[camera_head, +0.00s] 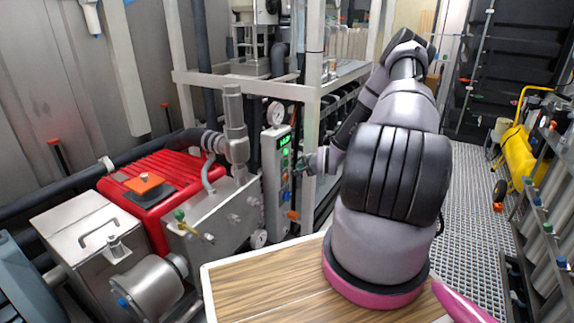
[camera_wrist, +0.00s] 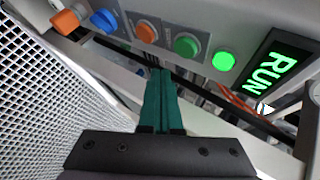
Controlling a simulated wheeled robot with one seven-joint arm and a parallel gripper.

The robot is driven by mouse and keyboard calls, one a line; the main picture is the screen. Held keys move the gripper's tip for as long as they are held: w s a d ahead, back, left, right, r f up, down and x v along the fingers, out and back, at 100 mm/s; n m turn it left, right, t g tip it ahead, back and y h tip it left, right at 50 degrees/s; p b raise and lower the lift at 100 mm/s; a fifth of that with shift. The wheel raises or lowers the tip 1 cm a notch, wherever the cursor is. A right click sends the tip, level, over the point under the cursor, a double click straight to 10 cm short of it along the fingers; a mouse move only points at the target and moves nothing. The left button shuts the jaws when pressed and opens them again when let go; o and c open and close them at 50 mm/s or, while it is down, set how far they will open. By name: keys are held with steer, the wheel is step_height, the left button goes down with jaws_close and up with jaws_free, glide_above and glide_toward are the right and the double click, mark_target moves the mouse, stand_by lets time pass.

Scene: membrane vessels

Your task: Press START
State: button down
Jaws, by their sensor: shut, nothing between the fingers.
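A grey upright control panel (camera_head: 270,190) stands at the middle of the head view, with a lit green display (camera_head: 284,141). In the wrist view the display (camera_wrist: 268,75) reads RUN. Beside it are a bright green lit round light (camera_wrist: 223,61), a darker green button (camera_wrist: 187,45), an orange-red button (camera_wrist: 146,32), a blue knob (camera_wrist: 104,20) and an orange knob (camera_wrist: 66,21). No START label is readable. My gripper (camera_wrist: 160,73) is shut and empty, its teal fingertips just off the panel near the green and orange-red buttons. In the head view my gripper (camera_head: 306,164) is small, beside the panel.
A red ribbed motor housing (camera_head: 165,185) and steel boxes stand left of the panel. A metal frame (camera_head: 313,90) rises behind it, close to my arm. A pressure gauge (camera_head: 276,113) tops the panel. Grating floor (camera_head: 465,200) is free at right, near a yellow cart (camera_head: 516,150).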

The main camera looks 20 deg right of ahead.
steer(key=shift+s+d, duration=0.7)
steer(key=shift+s, duration=0.3)
steer(key=shift+r, duration=0.1)
steer(key=s+a+r+n+g+h, duration=0.1)
steer(key=s+a+r+n, duration=0.2)
steer(key=r, duration=0.8)
steer(key=s+a+r+n+g, duration=0.2)
steer(key=s+r+n, duration=0.1)
steer(key=r, duration=0.8)
steer(key=s+a+r+n+g+h, duration=0.1)
steer(key=s+a+r+n, duration=0.2)
steer(key=r, duration=0.9)
steer(key=s+a+r+n+y, duration=0.1)
steer(key=s+a+r, duration=0.2)
steer(key=s, duration=0.5)
steer(key=s+a+r+n+y, duration=0.1)
steer(key=s+a+r, duration=0.3)
steer(key=s, duration=0.5)
steer(key=s+a+r+n+y, duration=0.1)
steer(key=s+a+r, duration=0.2)
steer(key=s+r, duration=0.4)
steer(key=shift+s+a, duration=0.4)
steer(key=shift+s, duration=0.4)
